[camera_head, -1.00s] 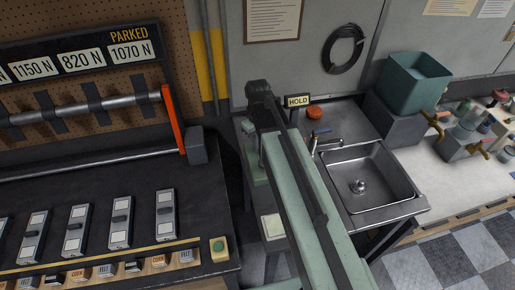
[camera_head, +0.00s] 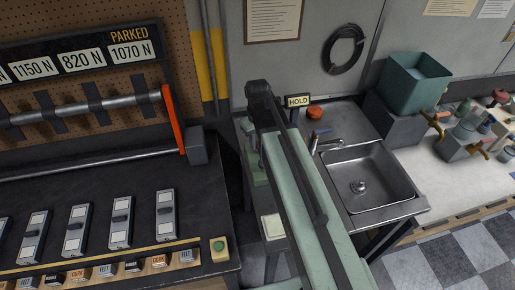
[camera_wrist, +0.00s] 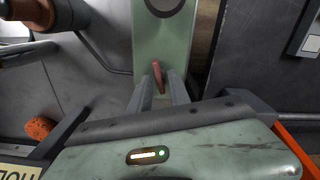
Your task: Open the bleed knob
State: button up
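In the wrist view, a small reddish-brown knob or lever (camera_wrist: 157,76) stands on a pale green panel (camera_wrist: 180,52); I take it for the bleed knob. My gripper (camera_wrist: 160,86) has its two grey fingers apart, with the knob showing between and just beyond their tips. I cannot tell whether either finger touches it. In the head view, the green machine (camera_head: 273,226) is at the centre, largely hidden behind my arm. The knob and the fingertips cannot be made out there.
A steel sink (camera_head: 370,178) with a faucet is right of my arm. A HOLD sign (camera_head: 298,100) and an orange-red object (camera_head: 314,112) are behind it. A dark bench (camera_head: 100,190) with several switches is at left. A teal tank (camera_head: 415,85) stands at back right.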

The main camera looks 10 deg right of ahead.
jog(key=shift+r, duration=0.1)
notch_tip(320, 180, up, 6)
jog(key=p, duration=0.6)
jog(key=shift+d, duration=0.1)
